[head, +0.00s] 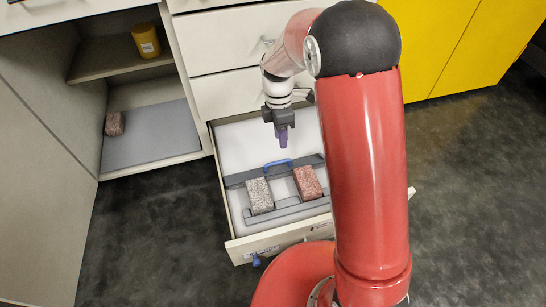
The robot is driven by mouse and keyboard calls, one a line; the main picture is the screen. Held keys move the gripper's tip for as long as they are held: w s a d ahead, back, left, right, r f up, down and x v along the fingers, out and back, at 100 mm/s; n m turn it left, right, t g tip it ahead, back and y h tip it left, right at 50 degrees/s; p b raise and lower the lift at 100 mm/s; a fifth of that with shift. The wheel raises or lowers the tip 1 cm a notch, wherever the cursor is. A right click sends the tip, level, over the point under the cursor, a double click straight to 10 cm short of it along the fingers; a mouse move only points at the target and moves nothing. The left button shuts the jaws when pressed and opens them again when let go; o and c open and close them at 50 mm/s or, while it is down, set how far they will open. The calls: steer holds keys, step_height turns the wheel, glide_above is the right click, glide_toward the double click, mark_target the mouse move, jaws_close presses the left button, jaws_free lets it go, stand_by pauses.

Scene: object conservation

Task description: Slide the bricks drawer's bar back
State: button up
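The bricks drawer (238,228) is pulled open below two shut drawers. A dark grey bar (240,178) with a blue handle (277,163) crosses its inside, behind the bricks. A grey speckled brick (260,196) and a red speckled brick (307,183) lie side by side between this bar and a lighter grey strip (260,215) at the front. My gripper (283,140), with purple fingers, points down over the drawer. In the picture it is just above the blue handle, and it appears apart from it. Whether its fingers are open is not clear.
On the left, an open cabinet has a yellow container (146,41) on its shelf (105,62) and a reddish brick (115,124) on a grey mat (150,140) below. Yellow cabinet doors (433,45) stand at the right. My arm hides the drawer's right side.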

steer(key=b, duration=0.2)
glide_above(281, 166)
step_height(281, 166, down, 8)
steer(key=shift+r, duration=0.15)
jaws_close()
